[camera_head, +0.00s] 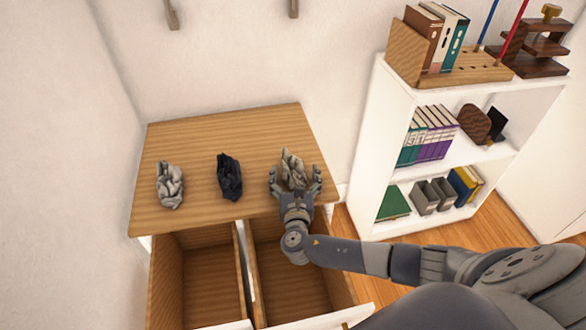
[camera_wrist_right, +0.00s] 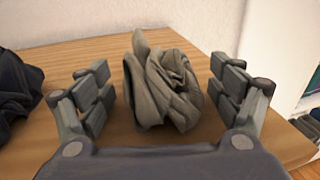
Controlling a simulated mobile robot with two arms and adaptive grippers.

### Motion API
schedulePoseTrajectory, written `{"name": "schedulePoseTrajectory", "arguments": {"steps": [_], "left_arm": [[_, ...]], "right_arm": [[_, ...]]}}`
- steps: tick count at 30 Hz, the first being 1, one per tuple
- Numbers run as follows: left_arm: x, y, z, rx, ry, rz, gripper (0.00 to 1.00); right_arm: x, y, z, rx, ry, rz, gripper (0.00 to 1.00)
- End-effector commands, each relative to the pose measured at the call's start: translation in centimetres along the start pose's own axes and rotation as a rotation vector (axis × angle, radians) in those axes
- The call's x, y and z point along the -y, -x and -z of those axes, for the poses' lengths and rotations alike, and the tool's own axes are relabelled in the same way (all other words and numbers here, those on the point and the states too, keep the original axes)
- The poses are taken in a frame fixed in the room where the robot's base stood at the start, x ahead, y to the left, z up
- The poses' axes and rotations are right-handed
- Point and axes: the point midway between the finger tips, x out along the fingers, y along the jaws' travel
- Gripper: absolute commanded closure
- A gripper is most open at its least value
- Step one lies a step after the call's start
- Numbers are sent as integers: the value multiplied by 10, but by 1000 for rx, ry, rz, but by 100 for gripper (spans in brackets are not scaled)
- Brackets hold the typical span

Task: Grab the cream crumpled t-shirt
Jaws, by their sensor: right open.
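A cream-beige crumpled t-shirt (camera_head: 291,163) stands as a bunched heap on the right part of the wooden dresser top. It also shows in the right wrist view (camera_wrist_right: 163,85), in the middle between the fingers. My right gripper (camera_head: 295,175) is open, with one finger on each side of this t-shirt. In the right wrist view, gaps show between the cloth and both sets of fingers (camera_wrist_right: 165,80). The lower front of the cloth is partly hidden by the gripper in the head view. My left gripper is not in view.
A black crumpled cloth (camera_head: 229,176) and a pale grey one (camera_head: 170,185) stand to the left on the dresser top (camera_head: 200,140). Two open drawers (camera_head: 290,270) are below its front edge. A white bookshelf (camera_head: 375,140) stands at the right.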

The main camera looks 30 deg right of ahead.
Motion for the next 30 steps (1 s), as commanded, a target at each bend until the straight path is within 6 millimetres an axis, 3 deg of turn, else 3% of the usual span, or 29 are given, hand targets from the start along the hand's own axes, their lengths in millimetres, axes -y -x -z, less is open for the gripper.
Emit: {"name": "schedulePoseTrajectory", "arguments": {"steps": [4,11,12,23,30], "left_arm": [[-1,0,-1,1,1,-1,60],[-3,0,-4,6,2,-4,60],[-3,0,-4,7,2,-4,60],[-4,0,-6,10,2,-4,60],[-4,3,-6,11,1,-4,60]], "right_arm": [[0,0,0,0,0,0,15],[0,0,0,0,0,0,65],[0,0,0,0,0,0,68],[0,0,-2,2,-1,0,68],[0,1,-22,4,-3,0,68]]}}
